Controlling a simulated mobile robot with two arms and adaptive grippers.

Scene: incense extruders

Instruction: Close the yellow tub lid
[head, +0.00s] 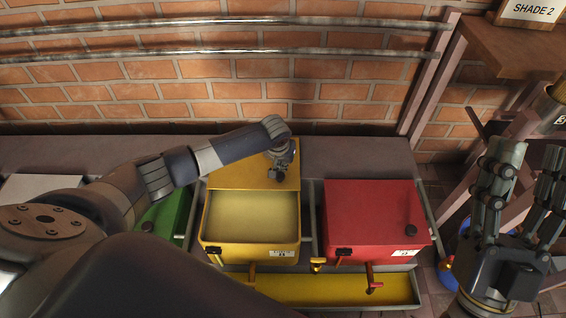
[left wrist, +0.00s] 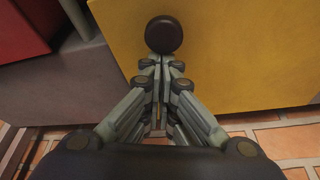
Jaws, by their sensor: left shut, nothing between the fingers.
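The yellow tub (head: 208,235) stands in the middle of the row with its top open and a pale interior showing. Its yellow lid (head: 228,177) is raised at the wall side; the lid also fills much of the left wrist view (left wrist: 240,50). A dark round knob (left wrist: 164,35) sits on the lid. My left gripper (head: 277,174) is at the lid's right part, shut and empty. In the left wrist view its fingertips (left wrist: 161,62) are just below the knob; I cannot tell whether they touch. My right gripper (head: 530,150) is open and empty at the right.
A red tub (head: 370,215) with its lid down stands right of the yellow one. A green tub (head: 165,215) is at the left, partly hidden by my arm. A yellow tray (head: 330,289) lies in front. Metal rails (head: 250,52) run along the brick wall.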

